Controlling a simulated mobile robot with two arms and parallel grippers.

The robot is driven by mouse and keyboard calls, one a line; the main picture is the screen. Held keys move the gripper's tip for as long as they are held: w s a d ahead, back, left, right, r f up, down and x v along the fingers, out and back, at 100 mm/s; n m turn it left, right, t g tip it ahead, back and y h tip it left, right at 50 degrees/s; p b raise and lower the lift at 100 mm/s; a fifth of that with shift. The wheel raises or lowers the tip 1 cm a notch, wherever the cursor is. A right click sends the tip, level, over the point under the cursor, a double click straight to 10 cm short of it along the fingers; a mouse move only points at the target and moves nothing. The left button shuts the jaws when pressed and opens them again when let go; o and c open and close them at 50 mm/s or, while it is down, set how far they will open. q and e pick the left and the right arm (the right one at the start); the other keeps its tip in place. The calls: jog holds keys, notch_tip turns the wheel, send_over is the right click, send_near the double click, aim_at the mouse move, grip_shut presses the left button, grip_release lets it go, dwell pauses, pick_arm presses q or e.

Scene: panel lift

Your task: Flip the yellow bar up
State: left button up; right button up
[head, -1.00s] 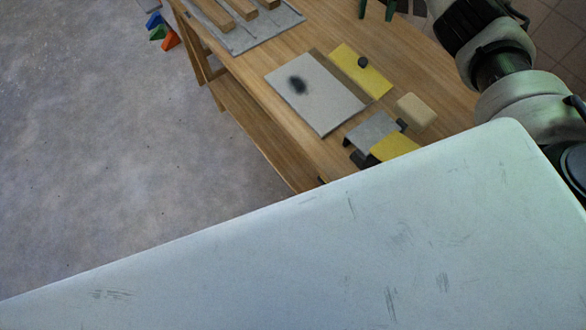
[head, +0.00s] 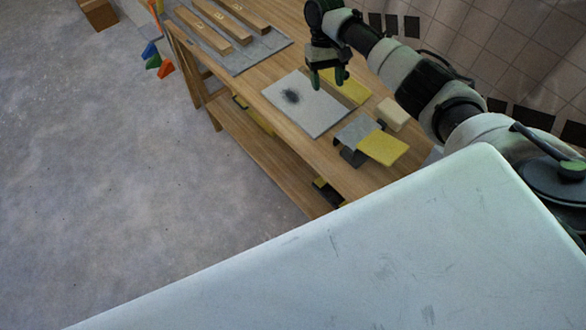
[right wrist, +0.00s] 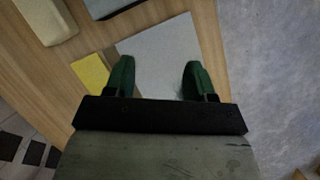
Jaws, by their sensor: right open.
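A flat yellow bar (head: 352,90) lies along the right edge of a pale grey board (head: 305,108) with a dark smudge; the gripper partly covers it. A second yellow plate (head: 384,148) sits beside a raised grey plate (head: 357,133), nearer to me. My right gripper (head: 328,82) is open and empty, its green fingers pointing down above the board and the first bar. In the right wrist view, the open fingers (right wrist: 157,68) are over the board (right wrist: 160,45), and a yellow piece (right wrist: 90,72) lies left of them. My left gripper is not in view.
A beige block (head: 392,114) stands on the wooden table (head: 285,75) by the yellow pieces. A grey tray (head: 258,52) with wooden bars lies at the far end. A large pale surface (head: 380,250) fills the near foreground.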

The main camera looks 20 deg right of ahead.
jog(key=s+a+f+n, duration=0.1)
jog(key=s+a+f, duration=0.1)
jog(key=a, duration=0.1)
jog(key=s+a+f+n, duration=0.1)
jog(key=s+a+f, duration=0.1)
jog(key=a+f, duration=0.1)
jog(key=s+a+f+n+t, duration=0.1)
jog(key=s+a+f, duration=0.1)
jog(key=a, duration=0.1)
jog(key=shift+s+a+f, duration=0.15)
jog(key=shift+s+f, duration=0.2)
jog(key=s+a+f+n+t, duration=0.1)
jog(key=s+a+f+n, duration=0.1)
jog(key=s+a, duration=0.4)
jog(key=shift+s+f+t, duration=0.3)
jog(key=shift+f, duration=0.35)
